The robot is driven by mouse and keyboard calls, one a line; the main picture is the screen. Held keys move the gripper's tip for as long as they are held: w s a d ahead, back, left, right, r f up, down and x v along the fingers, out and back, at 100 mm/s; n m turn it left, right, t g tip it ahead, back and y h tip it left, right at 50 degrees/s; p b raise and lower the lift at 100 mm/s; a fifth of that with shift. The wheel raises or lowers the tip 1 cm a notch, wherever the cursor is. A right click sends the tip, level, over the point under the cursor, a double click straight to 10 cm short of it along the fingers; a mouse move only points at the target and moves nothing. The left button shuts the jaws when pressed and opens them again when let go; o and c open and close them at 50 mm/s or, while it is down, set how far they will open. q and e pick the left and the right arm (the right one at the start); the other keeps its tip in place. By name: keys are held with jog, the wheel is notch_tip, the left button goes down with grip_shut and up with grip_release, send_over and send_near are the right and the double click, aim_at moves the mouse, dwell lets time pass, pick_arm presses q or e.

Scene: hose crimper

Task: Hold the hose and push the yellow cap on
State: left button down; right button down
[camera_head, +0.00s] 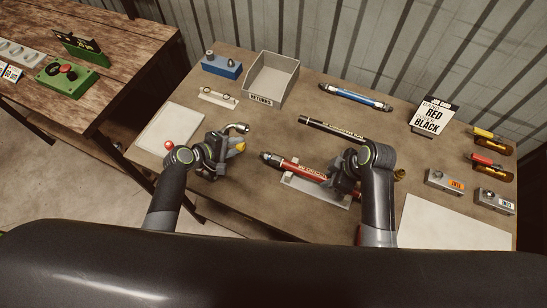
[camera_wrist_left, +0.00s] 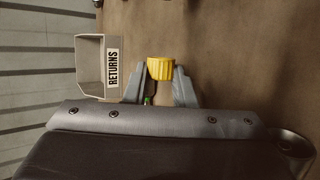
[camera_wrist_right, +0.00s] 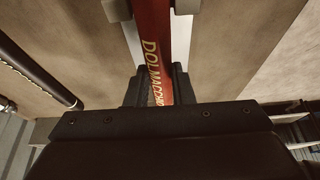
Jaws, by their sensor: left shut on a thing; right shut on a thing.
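The red hose (camera_head: 305,171) with lettering and a dark metal end fitting (camera_head: 270,159) lies along a pale grey cradle (camera_head: 318,193). My right gripper (camera_head: 342,186) is shut on its right part, and the red hose (camera_wrist_right: 152,40) runs up between the fingers in the right wrist view. My left gripper (camera_head: 233,148) is shut on the yellow cap (camera_head: 240,147), left of the hose's fitting and apart from it. In the left wrist view the ribbed yellow cap (camera_wrist_left: 160,69) sticks out past the fingertips. The hose's right end is partly hidden by my right arm.
A grey RETURNS bin (camera_head: 271,88), blue block (camera_head: 221,66) and white rack (camera_head: 217,98) stand at the back. A black hose (camera_head: 333,130) and blue hose (camera_head: 355,97) lie behind the red one. A sign (camera_head: 433,116) and labelled grey blocks (camera_head: 445,183) are on the right.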

aim_at(261, 153)
pick_arm(q)
jog(key=shift+d, duration=0.15)
jog(key=shift+s+d, duration=0.25)
jog(key=shift+d, duration=0.4)
jog(key=shift+s+d, duration=0.25)
jog(key=shift+d, duration=0.35)
jog(key=shift+s+d, duration=0.25)
jog(key=shift+d, duration=0.4)
jog(key=shift+s+d, duration=0.25)
jog(key=shift+d, duration=0.3)
jog(key=shift+s+d, duration=0.2)
jog(key=shift+d, duration=0.35)
jog(key=shift+d, duration=0.25)
jog(key=c, duration=1.1)
grip_release()
jog(key=shift+s+a+r, duration=0.1)
jog(key=v, duration=1.1)
jog(key=shift+s+a+r, duration=0.15)
jog(key=shift+s+r, duration=0.1)
jog(key=shift+r, duration=0.05)
